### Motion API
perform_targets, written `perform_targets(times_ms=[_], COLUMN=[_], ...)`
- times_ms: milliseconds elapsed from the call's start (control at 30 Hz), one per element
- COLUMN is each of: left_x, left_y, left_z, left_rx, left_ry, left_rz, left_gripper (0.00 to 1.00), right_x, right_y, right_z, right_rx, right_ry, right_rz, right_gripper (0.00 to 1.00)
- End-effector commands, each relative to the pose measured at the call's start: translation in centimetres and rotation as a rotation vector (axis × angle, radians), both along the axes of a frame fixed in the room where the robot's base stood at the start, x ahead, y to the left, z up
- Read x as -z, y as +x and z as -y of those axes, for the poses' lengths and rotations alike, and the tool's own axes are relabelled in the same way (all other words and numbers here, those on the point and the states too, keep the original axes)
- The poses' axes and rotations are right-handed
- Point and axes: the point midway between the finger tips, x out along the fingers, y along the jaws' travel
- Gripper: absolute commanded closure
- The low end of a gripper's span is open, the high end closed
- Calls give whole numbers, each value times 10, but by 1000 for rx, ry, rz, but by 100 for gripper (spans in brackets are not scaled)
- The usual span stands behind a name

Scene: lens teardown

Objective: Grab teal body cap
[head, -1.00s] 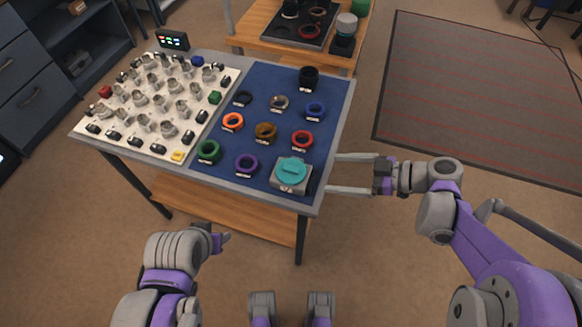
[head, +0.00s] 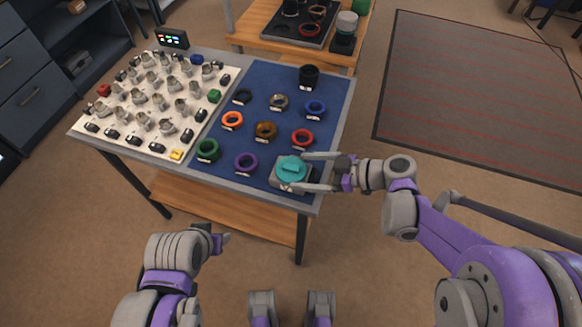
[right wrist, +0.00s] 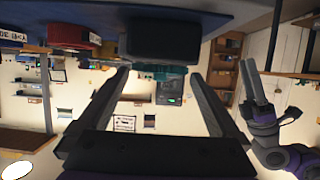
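The teal body cap (head: 291,169) is a round disc with a raised bar. It sits on a grey block (head: 276,181) at the front right corner of the blue mat. My right gripper (head: 304,171) is open, with one finger at the far side of the cap and one at the near side. No grip on the cap shows. In the right wrist view the teal cap (right wrist: 158,70) appears between the spread fingers (right wrist: 160,76), partly hidden by a dark block. My left gripper (head: 222,240) is low, in front of the table; its fingers are not clear.
Several coloured rings, such as a red ring (head: 302,139) and a purple ring (head: 246,162), lie on the blue mat (head: 325,90). A white board (head: 84,126) with many small parts fills the left side. Open floor lies right of the table.

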Motion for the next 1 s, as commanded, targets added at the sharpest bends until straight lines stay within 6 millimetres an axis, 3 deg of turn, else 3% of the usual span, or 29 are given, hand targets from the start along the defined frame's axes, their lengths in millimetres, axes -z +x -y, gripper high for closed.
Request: perform_targets(times_ms=[33,300,333,633,1000], left_x=[0,0,0,-3,-21], left_y=[0,0,0,0,2], left_z=[0,0,0,0,0], left_rx=[0,0,0,0,0], left_ry=[0,0,0,0,0], left_rz=[0,0,0,1,7], left_gripper=[50,50,50,50,50], right_x=[0,0,0,-8,-79], right_y=[0,0,0,0,-1], right_z=[0,0,0,0,0], right_rx=[0,0,0,0,0], right_ry=[0,0,0,0,0], right_rz=[0,0,0,0,1], right_gripper=[11,59,62,62,62])
